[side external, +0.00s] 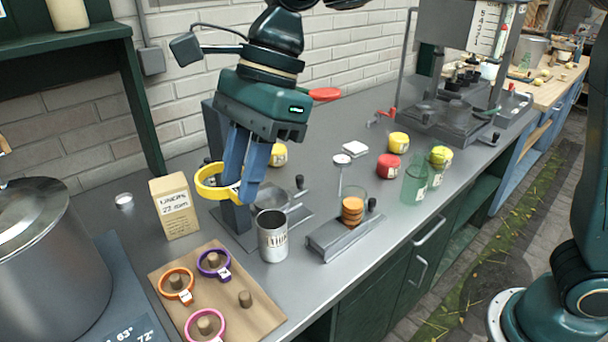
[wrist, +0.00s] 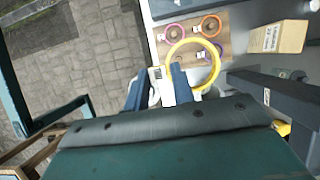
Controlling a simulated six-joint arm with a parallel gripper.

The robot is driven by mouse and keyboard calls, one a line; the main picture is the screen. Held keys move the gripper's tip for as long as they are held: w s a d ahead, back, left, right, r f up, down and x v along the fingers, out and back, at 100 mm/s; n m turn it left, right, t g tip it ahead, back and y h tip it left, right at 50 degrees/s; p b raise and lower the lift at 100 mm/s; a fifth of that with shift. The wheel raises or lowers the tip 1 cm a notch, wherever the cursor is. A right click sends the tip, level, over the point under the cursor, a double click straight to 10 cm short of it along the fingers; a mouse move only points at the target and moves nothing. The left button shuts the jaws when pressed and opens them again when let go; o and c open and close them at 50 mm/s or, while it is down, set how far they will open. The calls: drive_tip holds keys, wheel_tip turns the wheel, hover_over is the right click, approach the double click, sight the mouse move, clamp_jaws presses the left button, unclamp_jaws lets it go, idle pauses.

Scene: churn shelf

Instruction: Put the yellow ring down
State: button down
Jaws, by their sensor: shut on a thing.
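The yellow ring (side external: 211,183) is a flat open hoop with a small white tag. My gripper (side external: 240,192) is shut on its tagged side and holds it in the air above the counter. In the wrist view the yellow ring (wrist: 193,66) hangs beyond the blue fingers (wrist: 158,90). A wooden board (side external: 265,314) lies on the counter below and to the front. On it an orange ring (side external: 163,288), a purple ring (side external: 204,268) and a pink ring (side external: 193,322) sit around short pegs. Another peg (side external: 245,299) on the board is bare.
A cardboard box (side external: 174,206) stands behind the board, and a metal can (side external: 272,236) stands right of it. A large steel pot (side external: 48,255) is at left. A metal stand with an amber glass (side external: 353,206) is to the right. The counter (side external: 335,125) has free room farther back.

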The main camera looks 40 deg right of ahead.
idle(0.4)
drive_tip(key=w+d+f+n+g, duration=0.1)
drive_tip(key=w+d+n, duration=0.1)
drive_tip(key=d, duration=1.1)
drive_tip(key=w+d+n, duration=0.2)
drive_tip(key=d, duration=1.1)
drive_tip(key=m+t, duration=0.3)
drive_tip(key=m, duration=0.5)
hover_over(329, 175)
drive_tip(key=d, duration=0.1)
wheel_tip(329, 175, down, 18)
drive_tip(key=f, duration=0.1)
drive_tip(key=shift+s+r+h, duration=0.2)
drive_tip(key=shift+s+h, duration=0.1)
drive_tip(key=shift+h, duration=0.1)
drive_tip(key=shift+f, duration=0.15)
drive_tip(key=shift+f, duration=3.2)
drive_tip(key=shift+f, duration=0.55)
